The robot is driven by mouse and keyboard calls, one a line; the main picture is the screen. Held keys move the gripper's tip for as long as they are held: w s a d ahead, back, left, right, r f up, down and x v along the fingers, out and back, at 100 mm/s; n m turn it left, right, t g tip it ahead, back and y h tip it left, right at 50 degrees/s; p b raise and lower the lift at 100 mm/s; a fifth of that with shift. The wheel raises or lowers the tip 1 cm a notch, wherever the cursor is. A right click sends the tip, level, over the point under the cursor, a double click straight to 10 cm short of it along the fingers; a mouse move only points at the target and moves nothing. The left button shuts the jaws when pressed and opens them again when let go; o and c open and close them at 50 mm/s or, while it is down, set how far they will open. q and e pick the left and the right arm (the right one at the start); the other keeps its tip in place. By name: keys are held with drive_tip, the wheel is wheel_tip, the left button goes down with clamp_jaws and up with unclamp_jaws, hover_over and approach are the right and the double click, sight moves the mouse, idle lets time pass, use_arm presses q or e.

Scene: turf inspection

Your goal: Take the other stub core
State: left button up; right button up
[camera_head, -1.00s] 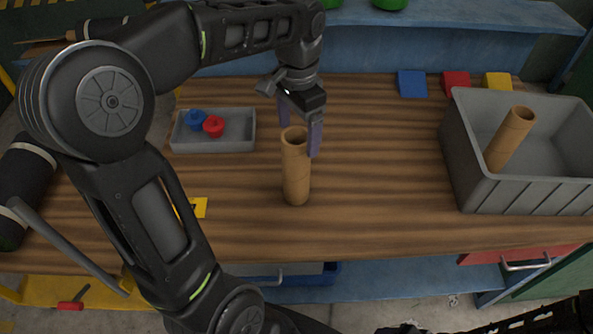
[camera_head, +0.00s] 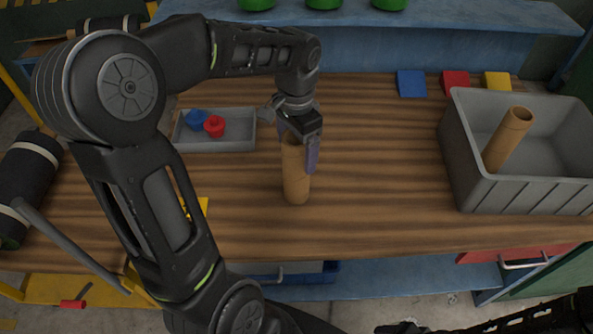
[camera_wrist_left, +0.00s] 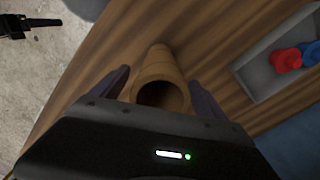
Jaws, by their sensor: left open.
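A tan, hollow, tube-like stub core (camera_head: 296,180) stands upright near the middle of the wooden table. My left gripper (camera_head: 302,160) is open at its upper part, with the jaws reaching down around it and hiding its top rim in the head view. In the left wrist view the core (camera_wrist_left: 160,75) lies between the two spread fingers (camera_wrist_left: 160,88), its open end towards the camera. Another stub core (camera_head: 507,140) leans inside the grey crate (camera_head: 530,196) at the right. My right gripper is not clearly seen; only a dark arm part shows at the bottom right.
A small grey tray (camera_head: 240,146) with a blue knobbed piece (camera_head: 196,120) and a red one (camera_head: 214,126) sits left of the core. Blue (camera_head: 411,84), red (camera_head: 456,84) and yellow (camera_head: 497,82) squares lie at the back. The table between core and crate is clear.

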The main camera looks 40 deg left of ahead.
use_arm(q)
drive_tip(key=shift+c, duration=0.5)
clamp_jaws()
idle(0.4)
